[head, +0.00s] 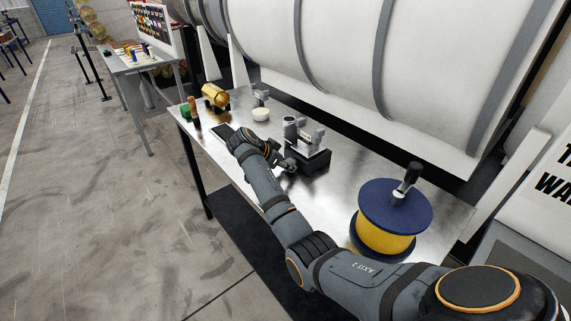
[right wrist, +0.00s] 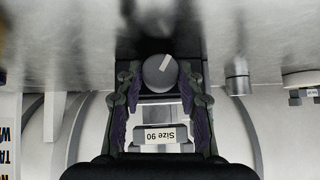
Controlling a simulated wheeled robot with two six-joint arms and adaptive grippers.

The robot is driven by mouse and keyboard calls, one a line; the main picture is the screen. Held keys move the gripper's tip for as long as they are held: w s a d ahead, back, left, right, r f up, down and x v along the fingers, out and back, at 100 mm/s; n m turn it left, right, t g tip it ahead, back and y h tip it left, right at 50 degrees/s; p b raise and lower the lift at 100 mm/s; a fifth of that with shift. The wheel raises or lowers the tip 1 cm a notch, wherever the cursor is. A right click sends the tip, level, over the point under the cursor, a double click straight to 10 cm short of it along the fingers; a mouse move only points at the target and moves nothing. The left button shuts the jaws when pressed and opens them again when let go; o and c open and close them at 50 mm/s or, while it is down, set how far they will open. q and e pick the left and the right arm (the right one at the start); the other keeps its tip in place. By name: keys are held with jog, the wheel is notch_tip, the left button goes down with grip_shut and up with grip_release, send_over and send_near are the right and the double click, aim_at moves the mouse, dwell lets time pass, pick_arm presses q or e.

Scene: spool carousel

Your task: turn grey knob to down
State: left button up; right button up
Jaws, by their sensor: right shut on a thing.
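The grey knob (right wrist: 160,72) is a round grey disc with a short white mark, seen close up in the right wrist view. The mark slants toward the upper right of that picture. The two fingers of my right gripper (right wrist: 159,88) are shut on the knob, one on each side. A block with an upside-down "Size 90" label (right wrist: 160,135) sits between the fingers in that view. In the head view my right gripper (head: 287,164) is at the front of a black-based fixture (head: 310,160) on the metal table; the knob cannot be made out there. My left gripper is not in view.
A blue-flanged yellow spool (head: 388,208) stands on the metal table (head: 344,195), right of the fixture. A gold cylinder (head: 214,96), a white disc (head: 261,115) and a green block (head: 185,110) are toward the far left end. A large white drum (head: 340,50) lies behind.

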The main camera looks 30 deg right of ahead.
jog(key=shift+c, duration=1.4)
jog(key=shift+w+r+g+p, duration=0.1)
jog(key=shift+r+g+p, duration=0.1)
jog(key=shift+g+p, duration=0.2)
jog(key=shift+f+n+g, duration=0.1)
jog(key=shift+n+g, duration=0.2)
jog(key=shift+n, duration=0.1)
jog(key=shift+w+f+n+g+b, duration=0.2)
jog(key=shift+n+g+b, duration=0.1)
jog(key=shift+g+b, duration=0.35)
jog(key=shift+r+g+h+b, duration=0.1)
jog(key=shift+g+h+b, duration=0.2)
jog(key=shift+g+b, duration=0.05)
jog(key=o, duration=1.2)
jog(key=shift+a, duration=0.1)
